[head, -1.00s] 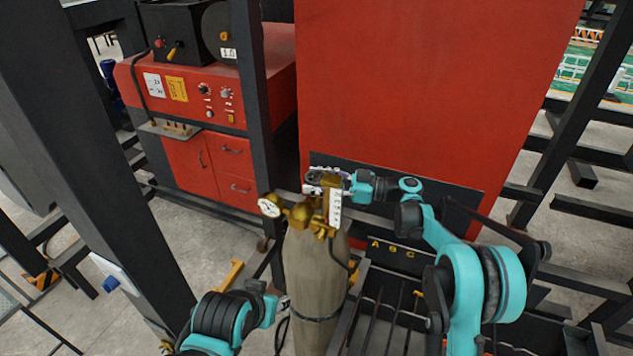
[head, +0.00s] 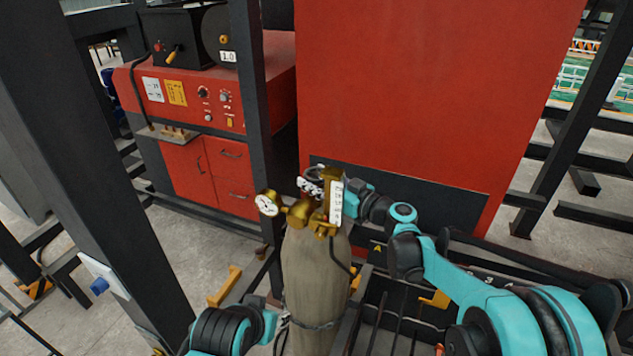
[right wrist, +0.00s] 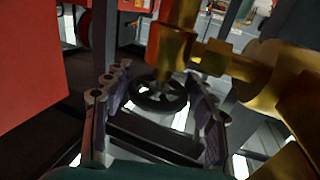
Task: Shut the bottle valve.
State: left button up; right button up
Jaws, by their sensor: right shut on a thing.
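The gas bottle (head: 312,275) stands upright in the middle of the head view, with a brass valve and regulator (head: 300,212) on top. The dark round valve handwheel (right wrist: 160,95) lies between the fingers of my right gripper (right wrist: 158,110) in the right wrist view. In the head view my right gripper (head: 313,186) is at the valve top, partly hidden behind the regulator and white label, shut on the handwheel. My left gripper (head: 280,320) is low beside the bottle, near its strap; its fingers are too small to read.
A round gauge (head: 267,204) sticks out left of the valve. A dark post (head: 252,110) rises behind it. A red cabinet (head: 420,90) stands behind the bottle, and a dark lettered rack (head: 400,300) with bars lies to its right. A red control bench (head: 200,110) is at back left.

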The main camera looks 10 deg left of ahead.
aim_at(315, 174)
dwell(0.4)
jog(key=o, duration=1.2)
jog(key=shift+a, duration=0.1)
notch_tip(315, 174, up, 10)
